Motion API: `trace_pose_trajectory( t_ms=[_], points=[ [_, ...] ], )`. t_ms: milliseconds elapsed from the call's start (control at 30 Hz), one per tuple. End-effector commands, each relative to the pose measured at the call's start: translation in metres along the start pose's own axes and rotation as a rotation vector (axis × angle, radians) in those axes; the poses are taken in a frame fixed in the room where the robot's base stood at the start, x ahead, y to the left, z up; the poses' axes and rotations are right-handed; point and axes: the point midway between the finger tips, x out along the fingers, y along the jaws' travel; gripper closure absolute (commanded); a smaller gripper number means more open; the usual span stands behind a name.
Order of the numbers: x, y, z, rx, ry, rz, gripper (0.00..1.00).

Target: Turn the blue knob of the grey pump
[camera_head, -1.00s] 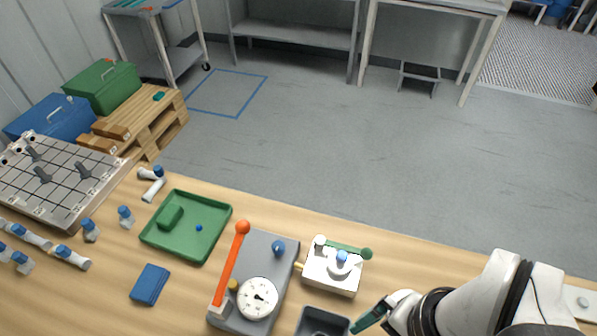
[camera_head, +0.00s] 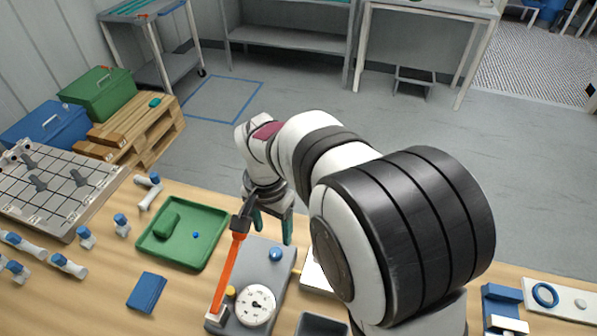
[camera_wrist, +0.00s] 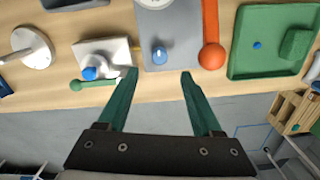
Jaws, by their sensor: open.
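The grey pump (camera_head: 269,257) stands on the wooden bench, with a white dial (camera_head: 256,306) and an orange lever (camera_head: 228,272) with its ball end up. Its blue knob (camera_head: 276,254) is at the far right part of the pump. The knob also shows in the wrist view (camera_wrist: 159,56), between the lines of my two fingers and beyond their tips. My gripper (camera_head: 272,232) hangs over the pump's far end, open and empty with green fingers. In the wrist view my gripper (camera_wrist: 158,72) has its fingertips apart on either side of the knob, and I see no contact.
The orange lever ball (camera_wrist: 211,56) is close to one fingertip. A green tray (camera_head: 181,259) lies left of the pump. My arm hides part of the bench.

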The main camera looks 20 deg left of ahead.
Motion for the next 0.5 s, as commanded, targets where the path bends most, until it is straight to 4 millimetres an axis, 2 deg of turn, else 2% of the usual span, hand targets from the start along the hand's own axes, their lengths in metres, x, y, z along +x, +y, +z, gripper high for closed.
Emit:
trace_pose_trajectory(
  t_ms=[33,200,333,500],
  points=[
    [0.014,0.001,0.001,-0.001,-0.003,0.004,0.33],
    [0.053,0.001,0.000,0.000,-0.003,0.003,0.33],
    [0.072,0.001,0.000,0.000,-0.001,0.001,0.33],
    [0.082,0.001,0.000,0.000,0.000,0.000,0.33]
  ],
)
